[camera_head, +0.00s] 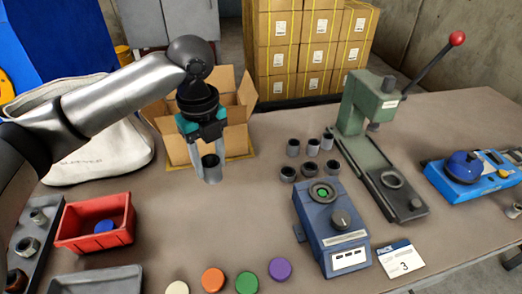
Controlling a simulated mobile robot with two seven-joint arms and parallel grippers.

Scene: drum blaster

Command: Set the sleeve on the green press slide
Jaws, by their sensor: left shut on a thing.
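My left gripper (209,172) is shut on a dark grey sleeve (210,162), a short hollow cylinder held upright with its open top showing. It is above the table, in front of the open cardboard box. The green press (366,108) stands at the right rear, with a long black lever and red knob. Its dark slide (405,205) runs toward the front and has a round ring (391,179) on it. The held sleeve is well left of the slide and apart from it. My right gripper does not show.
Several loose sleeves (312,147) stand left of the press. A blue device (335,225) with a dial and a card (401,258) lie in front. Another blue device (468,180) is right of the press. A red bin (75,237) and coloured caps (213,279) are at the front left.

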